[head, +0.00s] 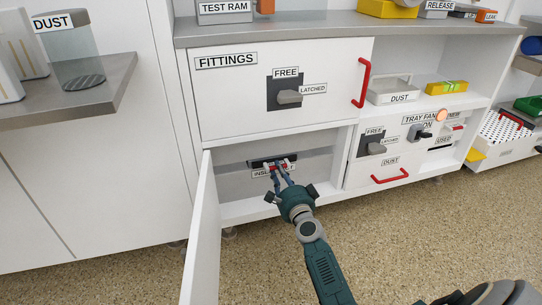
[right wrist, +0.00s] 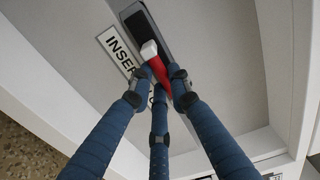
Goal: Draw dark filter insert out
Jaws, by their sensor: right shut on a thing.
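The dark filter insert (head: 257,163) shows as a dark slab in a slot in the back wall of the open lower-left compartment, above a label that begins "INS". In the right wrist view the dark insert (right wrist: 142,25) lies beside its label, with a red handle (right wrist: 161,76) with a white end in front of it. My right gripper (head: 279,168) reaches into the compartment and is shut on the red handle; its fingers (right wrist: 160,80) close around the handle. The fingers hide part of the handle and label. My left gripper is not in view.
The compartment's white door (head: 203,235) stands open at the left. The FITTINGS panel (head: 235,95) is above. To the right are the DUST drawer with a red handle (head: 390,179) and a FREE/LATCHED lever (head: 377,148). The speckled floor (head: 420,235) in front is clear.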

